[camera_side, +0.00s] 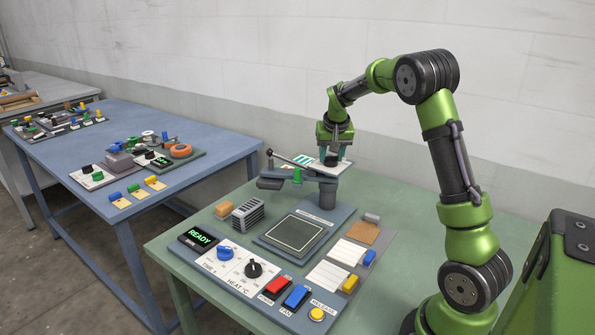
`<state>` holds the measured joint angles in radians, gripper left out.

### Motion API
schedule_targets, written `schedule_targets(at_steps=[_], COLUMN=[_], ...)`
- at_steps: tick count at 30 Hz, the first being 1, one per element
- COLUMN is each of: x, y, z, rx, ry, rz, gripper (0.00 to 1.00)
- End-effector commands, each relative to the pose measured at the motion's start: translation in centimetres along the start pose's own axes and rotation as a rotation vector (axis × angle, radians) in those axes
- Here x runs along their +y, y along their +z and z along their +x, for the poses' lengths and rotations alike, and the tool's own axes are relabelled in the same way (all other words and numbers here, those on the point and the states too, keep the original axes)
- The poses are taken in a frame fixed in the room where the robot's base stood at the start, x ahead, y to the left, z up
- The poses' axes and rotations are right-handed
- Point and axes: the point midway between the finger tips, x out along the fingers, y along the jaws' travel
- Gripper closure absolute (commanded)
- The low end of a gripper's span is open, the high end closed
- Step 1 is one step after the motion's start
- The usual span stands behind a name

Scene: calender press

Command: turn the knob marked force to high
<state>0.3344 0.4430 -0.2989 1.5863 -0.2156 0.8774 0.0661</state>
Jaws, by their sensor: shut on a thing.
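A small dark knob (331,161) sits on the white-topped plate of the press head, at the back of the green table. My gripper (332,156) points down over this plate, its two fingers on either side of the knob and shut on it. The lettering by this knob is too small to read, so I cannot make out the force mark or which way it points. On the front panel (222,268), a blue knob (225,253) is marked time and a black knob (253,270) is marked heat.
A lever (283,158) stands left of the head. A square platen (294,234) lies below. A blue table (70,150) stands left.

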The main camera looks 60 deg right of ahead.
Motion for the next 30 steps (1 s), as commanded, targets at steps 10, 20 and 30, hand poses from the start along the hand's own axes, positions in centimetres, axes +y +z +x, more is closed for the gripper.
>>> schedule_targets(at_steps=[10,20,30], x=[0.0,-0.1,0.0], y=[0.0,-0.1,-0.1], z=[0.0,-2.1,-10.2], rx=[0.0,0.003,0.005], ry=[-0.001,-0.003,-0.005], rz=[0.002,0.001,0.002], gripper=[0.31,0.31,0.31])
